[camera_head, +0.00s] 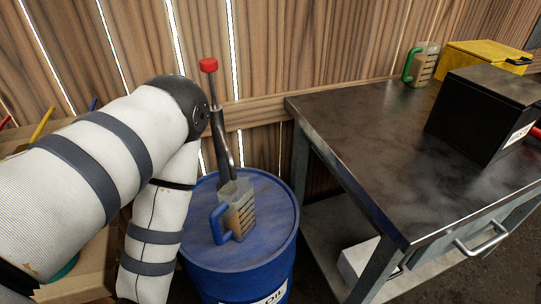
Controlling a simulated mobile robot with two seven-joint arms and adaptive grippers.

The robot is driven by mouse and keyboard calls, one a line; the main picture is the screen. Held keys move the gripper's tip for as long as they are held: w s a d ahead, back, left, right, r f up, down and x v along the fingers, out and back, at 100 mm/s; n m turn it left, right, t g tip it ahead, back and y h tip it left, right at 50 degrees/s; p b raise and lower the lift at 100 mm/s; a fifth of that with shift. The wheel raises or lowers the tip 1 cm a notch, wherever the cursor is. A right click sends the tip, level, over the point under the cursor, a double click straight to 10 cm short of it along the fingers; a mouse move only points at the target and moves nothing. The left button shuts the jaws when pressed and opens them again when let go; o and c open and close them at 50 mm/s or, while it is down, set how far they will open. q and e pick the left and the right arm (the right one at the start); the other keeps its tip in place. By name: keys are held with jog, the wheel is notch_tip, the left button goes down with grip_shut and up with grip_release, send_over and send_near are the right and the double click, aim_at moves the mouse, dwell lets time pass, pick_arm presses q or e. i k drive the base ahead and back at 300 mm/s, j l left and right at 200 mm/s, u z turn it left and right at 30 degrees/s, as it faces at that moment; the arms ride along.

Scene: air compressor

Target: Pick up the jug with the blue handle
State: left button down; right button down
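The jug with the blue handle (238,212) stands on top of a blue oil barrel (275,220). It has a translucent body with dark slot-like marks, and its blue handle (218,224) faces left. A grey metal rod with a red cap (208,65) rises just behind the jug; I cannot tell where its lower end rests. My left arm comes in from the left, bends near the rod, and its forearm runs down out of the picture left of the barrel. Neither my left gripper nor my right gripper is in view.
A dark metal workbench (360,130) stands to the right, holding a green-handled jug (424,66), a yellow box (480,55) and a black box (483,112). A white box (358,262) sits on its lower shelf. Cardboard (85,268) lies at lower left. A wooden wall stands behind.

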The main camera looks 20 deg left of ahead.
aim_at(236, 206)
jog(key=k+j+u, duration=0.1)
jog(key=u, duration=0.35)
jog(key=k+j+u, duration=0.2)
jog(key=k+u, duration=0.2)
jog(key=k+j+u, duration=0.1)
jog(key=u, duration=0.35)
jog(key=j, duration=0.1)
